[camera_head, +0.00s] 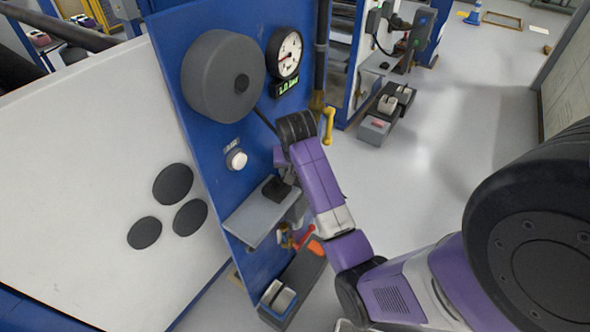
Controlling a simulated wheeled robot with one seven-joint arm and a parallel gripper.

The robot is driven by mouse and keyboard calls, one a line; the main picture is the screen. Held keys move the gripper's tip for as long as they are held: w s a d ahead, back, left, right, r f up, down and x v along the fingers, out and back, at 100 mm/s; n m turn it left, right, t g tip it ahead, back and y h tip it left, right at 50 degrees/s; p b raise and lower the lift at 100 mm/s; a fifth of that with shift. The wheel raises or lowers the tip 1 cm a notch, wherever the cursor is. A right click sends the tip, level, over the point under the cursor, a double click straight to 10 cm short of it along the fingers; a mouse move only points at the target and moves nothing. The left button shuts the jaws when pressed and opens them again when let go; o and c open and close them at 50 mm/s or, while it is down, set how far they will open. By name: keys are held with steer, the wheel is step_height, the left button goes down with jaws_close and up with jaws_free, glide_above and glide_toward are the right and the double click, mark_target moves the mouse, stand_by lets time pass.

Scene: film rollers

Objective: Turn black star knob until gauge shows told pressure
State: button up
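The round white gauge (285,53) with a dark rim is at the upper right of the blue panel; its needle is too small to read surely. A green-lit display (289,87) sits just below it, seemingly reading about 1.0 bar. My purple arm reaches up in front of the panel's right edge, and its black wrist bends towards the small grey shelf. A dark shape (276,189) is at the shelf; I cannot tell whether it is the black star knob or part of my gripper. My gripper's fingers cannot be made out, and their contact with anything is unclear.
A large grey drum (222,76) juts from the blue panel (180,50) above a white button (236,159). The grey shelf (252,214) sticks out below, with a red lever (305,236) under it. A pedal (278,298) stands on the floor. Open floor lies right.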

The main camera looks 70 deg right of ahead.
steer(key=shift+w+m, duration=0.1)
steer(key=shift+m, duration=0.4)
steer(key=o, duration=1.1)
steer(key=shift+r, duration=0.1)
steer(key=b+v, duration=0.1)
steer(key=v, duration=0.6)
steer(key=shift+a+r, duration=0.15)
steer(key=shift+r, duration=0.15)
